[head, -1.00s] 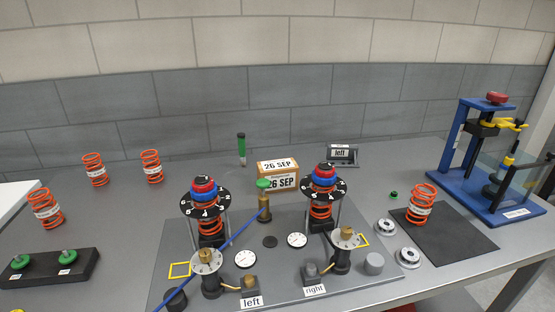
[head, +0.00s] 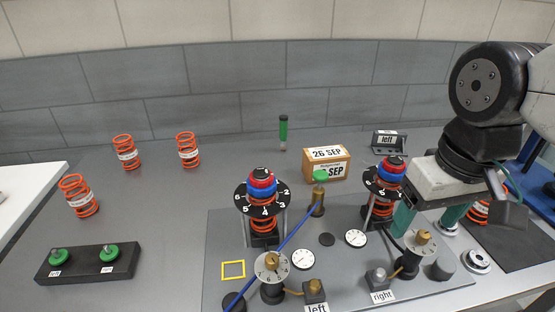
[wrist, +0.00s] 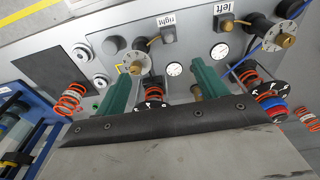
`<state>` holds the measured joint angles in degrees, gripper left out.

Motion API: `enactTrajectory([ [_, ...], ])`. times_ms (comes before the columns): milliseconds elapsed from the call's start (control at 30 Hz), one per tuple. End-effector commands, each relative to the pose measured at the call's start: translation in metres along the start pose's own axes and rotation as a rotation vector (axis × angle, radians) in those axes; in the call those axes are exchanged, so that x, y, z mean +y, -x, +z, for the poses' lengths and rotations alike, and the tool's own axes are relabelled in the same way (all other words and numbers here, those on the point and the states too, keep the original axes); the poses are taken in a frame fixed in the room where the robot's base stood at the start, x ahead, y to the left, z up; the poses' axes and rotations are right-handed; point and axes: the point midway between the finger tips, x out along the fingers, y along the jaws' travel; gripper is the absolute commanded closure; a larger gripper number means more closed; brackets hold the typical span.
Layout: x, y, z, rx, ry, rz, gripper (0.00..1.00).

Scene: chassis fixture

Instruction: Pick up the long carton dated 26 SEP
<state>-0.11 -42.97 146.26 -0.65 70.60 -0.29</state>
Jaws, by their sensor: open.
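The long carton dated 26 SEP (head: 327,172) is a brown box with white labels on its top and front. I cannot make out the carton there.
The left spring post (head: 263,207) and right spring post (head: 382,190) flank the carton's front. A blue rod (head: 290,237) slants up to the brass post. A green marker (head: 283,130) stands behind left; a "left" display (head: 388,141) sits behind right.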

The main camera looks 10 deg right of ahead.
Motion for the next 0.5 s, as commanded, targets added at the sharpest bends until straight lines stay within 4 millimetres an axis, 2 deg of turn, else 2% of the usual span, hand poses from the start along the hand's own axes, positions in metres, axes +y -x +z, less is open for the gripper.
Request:
enactTrajectory([
  [33,0.001,0.001,-0.004,-0.014,0.019,0.010,0.14],
  [67,0.002,0.002,-0.007,-0.026,0.035,0.020,0.08],
  [167,0.013,0.005,-0.024,-0.083,0.094,0.067,0.08],
  [367,0.015,0.007,-0.082,-0.247,0.353,0.205,0.08],
  [500,0.013,0.002,-0.129,-0.366,0.532,0.306,0.08],
])
